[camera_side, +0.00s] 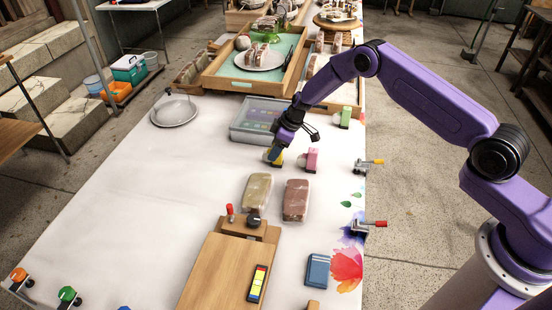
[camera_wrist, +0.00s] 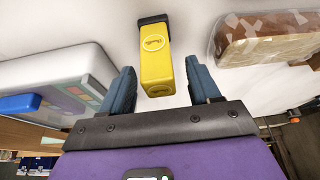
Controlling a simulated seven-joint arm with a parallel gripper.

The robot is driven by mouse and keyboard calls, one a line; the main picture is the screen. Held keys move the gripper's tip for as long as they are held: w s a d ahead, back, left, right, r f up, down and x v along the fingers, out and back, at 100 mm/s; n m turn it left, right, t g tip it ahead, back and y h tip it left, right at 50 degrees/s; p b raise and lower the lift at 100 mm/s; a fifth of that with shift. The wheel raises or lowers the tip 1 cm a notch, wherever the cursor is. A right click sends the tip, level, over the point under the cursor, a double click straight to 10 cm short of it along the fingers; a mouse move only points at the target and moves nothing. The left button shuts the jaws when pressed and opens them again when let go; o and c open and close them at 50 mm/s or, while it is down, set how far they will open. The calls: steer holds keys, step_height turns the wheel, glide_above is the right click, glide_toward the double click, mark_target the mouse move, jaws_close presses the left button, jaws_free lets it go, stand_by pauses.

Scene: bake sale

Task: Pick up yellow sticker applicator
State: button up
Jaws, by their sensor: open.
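The yellow sticker applicator (camera_wrist: 157,62) stands on the white table, with a dark end and a small round emblem on its face. In the wrist view it lies between the two blue fingertips of my gripper (camera_wrist: 159,68), with a gap on each side. In the side view my gripper (camera_side: 277,147) is low over the table and partly hides the yellow applicator (camera_side: 276,160). My gripper is open and holds nothing. Whether the fingers reach down past the applicator's top is hard to tell.
A pink applicator (camera_side: 311,158) stands close to the right, and a green one (camera_side: 345,117) farther back. A clear lidded box (camera_side: 252,119) is just behind. Two wrapped loaves (camera_side: 257,192) (camera_side: 295,199) lie in front.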

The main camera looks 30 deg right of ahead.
steer(key=c, duration=1.1)
steer(key=shift+c, duration=0.2)
steer(key=shift+r, duration=0.15)
steer(key=shift+r, duration=0.45)
step_height(320, 180, up, 2)
steer(key=shift+r, duration=0.2)
steer(key=s+d+r, duration=0.2)
steer(key=s+r, duration=0.7)
steer(key=s, duration=0.4)
steer(key=shift+s+d+r, duration=0.2)
steer(key=shift+s+r, duration=0.05)
steer(key=shift+s, duration=0.15)
